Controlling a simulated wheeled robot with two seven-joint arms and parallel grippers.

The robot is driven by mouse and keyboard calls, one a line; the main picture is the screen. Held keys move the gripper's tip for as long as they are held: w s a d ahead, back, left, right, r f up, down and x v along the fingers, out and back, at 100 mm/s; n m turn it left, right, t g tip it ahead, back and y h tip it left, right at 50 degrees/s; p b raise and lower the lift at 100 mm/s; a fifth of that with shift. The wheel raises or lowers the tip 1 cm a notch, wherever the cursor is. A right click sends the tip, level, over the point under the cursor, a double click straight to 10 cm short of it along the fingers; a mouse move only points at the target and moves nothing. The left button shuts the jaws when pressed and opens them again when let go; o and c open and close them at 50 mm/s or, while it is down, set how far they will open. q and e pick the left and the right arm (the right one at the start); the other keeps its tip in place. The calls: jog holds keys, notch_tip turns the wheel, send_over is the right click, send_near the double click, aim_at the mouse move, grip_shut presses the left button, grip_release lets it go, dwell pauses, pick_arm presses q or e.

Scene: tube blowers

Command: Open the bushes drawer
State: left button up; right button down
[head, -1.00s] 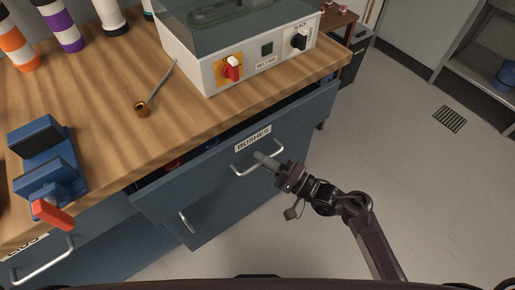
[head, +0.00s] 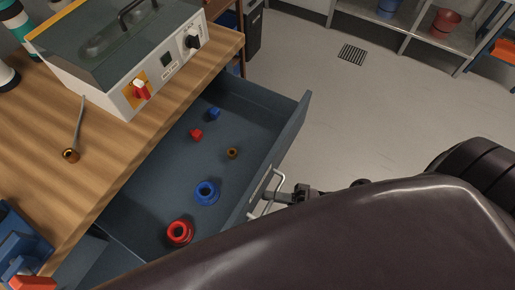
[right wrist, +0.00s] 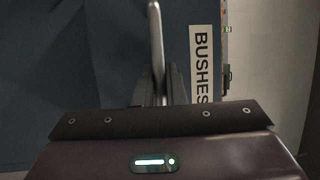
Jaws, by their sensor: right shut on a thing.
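The bushes drawer (head: 289,140) stands well out from under the bench in the head view, its inside visible. It holds several red, blue and brown bushes, such as a blue ring (head: 206,193) and a red ring (head: 180,233). My right gripper (head: 284,197) is at the front of the drawer, shut on its metal handle (head: 279,181). In the right wrist view the handle (right wrist: 155,40) runs up between the fingers, beside the BUSHES label (right wrist: 201,65). My right arm covers the lower right of the head view. My left gripper is not in view.
A grey machine (head: 130,60) with a red switch stands on the wooden bench (head: 100,140). Floor beyond the drawer is clear up to the shelves (head: 420,35).

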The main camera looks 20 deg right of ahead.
jog(key=shift+s+d, duration=0.5)
jog(key=shift+s, duration=0.2)
jog(key=c, duration=1.8)
grip_release()
jog(key=b+v, duration=0.2)
jog(key=v, duration=0.5)
jog(key=shift+s+d, duration=0.15)
jog(key=shift+d, duration=0.2)
